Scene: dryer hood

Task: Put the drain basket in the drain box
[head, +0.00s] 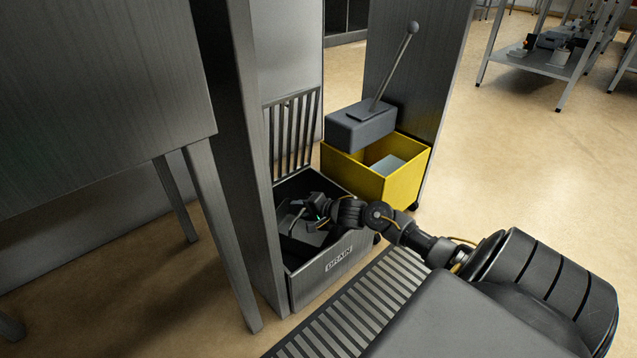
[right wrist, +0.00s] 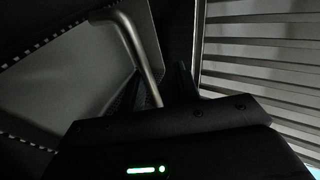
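The drain box (head: 330,276) is a dark open box with a DRAIN label, low beside the metal leg. The drain basket (head: 309,237) shows as a grey plate inside it, partly hidden by shadow and my arm; I cannot tell whether it is fully seated. Its grey plate with perforated edges (right wrist: 88,72) and bent metal handle (right wrist: 140,52) fill the left of the right wrist view. My right gripper (head: 302,212) reaches down into the box. In the right wrist view its dark fingers (right wrist: 160,88) stand apart on either side of the handle. My left gripper is not in view.
A slatted grate (head: 291,130) stands upright behind the box. A yellow bin (head: 408,182) stands behind right, with a grey block (head: 360,129) with a rod above it. Another slatted grate (head: 352,307) lies in front. Open floor (head: 520,170) is at right.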

